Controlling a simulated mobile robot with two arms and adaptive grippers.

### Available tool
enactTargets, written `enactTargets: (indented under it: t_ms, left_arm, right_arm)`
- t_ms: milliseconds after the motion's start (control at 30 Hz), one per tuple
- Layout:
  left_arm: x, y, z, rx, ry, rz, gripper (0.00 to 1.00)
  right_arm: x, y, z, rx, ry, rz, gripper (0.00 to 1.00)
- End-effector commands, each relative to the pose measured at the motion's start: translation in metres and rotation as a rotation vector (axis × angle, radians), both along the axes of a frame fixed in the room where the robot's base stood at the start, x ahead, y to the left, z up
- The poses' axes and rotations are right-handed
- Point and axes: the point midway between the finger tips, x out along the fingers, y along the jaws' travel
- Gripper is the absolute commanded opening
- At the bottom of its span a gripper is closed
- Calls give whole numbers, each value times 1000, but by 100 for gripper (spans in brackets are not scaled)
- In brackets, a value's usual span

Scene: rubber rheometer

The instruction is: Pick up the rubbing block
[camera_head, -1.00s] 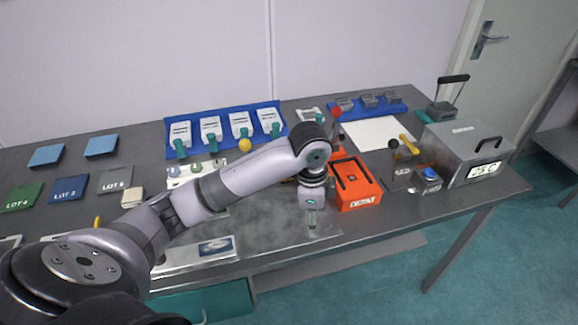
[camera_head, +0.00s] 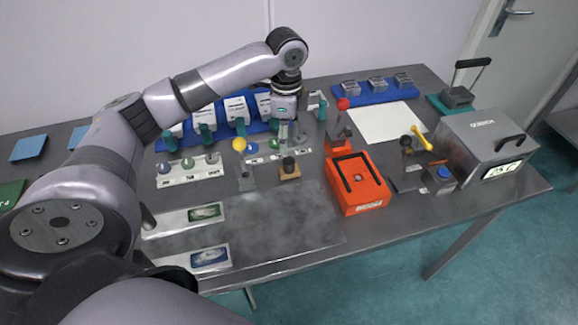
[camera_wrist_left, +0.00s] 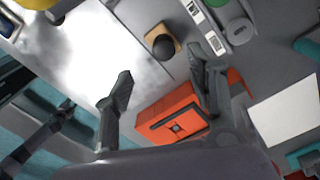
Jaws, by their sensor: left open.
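The rubbing block, which I take to be the small tan block with a dark round knob (camera_head: 289,171), stands upright at the back edge of the grey plate. In the left wrist view the block (camera_wrist_left: 153,45) shows near the top centre, beyond the fingertips. My left gripper (camera_head: 285,138) points down behind the block, above the back part of the table; it is apart from the block. Its fingers (camera_wrist_left: 162,76) are open with nothing held between them. My right gripper is in neither view.
An orange box (camera_head: 372,200) with a black handle stands right of the block. A yellow-knobbed stand (camera_head: 243,172) is close on its left. A strip with coloured knobs (camera_head: 262,151) lies behind it. The grey plate (camera_head: 270,222) in front is clear.

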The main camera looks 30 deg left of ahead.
Motion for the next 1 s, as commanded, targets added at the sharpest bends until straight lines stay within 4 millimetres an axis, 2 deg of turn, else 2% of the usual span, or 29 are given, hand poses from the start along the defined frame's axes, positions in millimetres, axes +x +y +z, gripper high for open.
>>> enactTargets:
  t_ms: [133, 400, 700, 1000]
  left_arm:
    - [-1, 0, -28, 1, 4, 1, 51]
    - [0, -1, -49, 1, 1, 0, 51]
    - [4, -4, -89, 1, 1, 1, 51]
    - [4, -3, -97, 1, -2, 0, 51]
  right_arm:
    - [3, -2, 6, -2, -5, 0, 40]
    - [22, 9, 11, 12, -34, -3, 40]
    - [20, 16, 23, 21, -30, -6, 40]
    - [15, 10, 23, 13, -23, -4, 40]
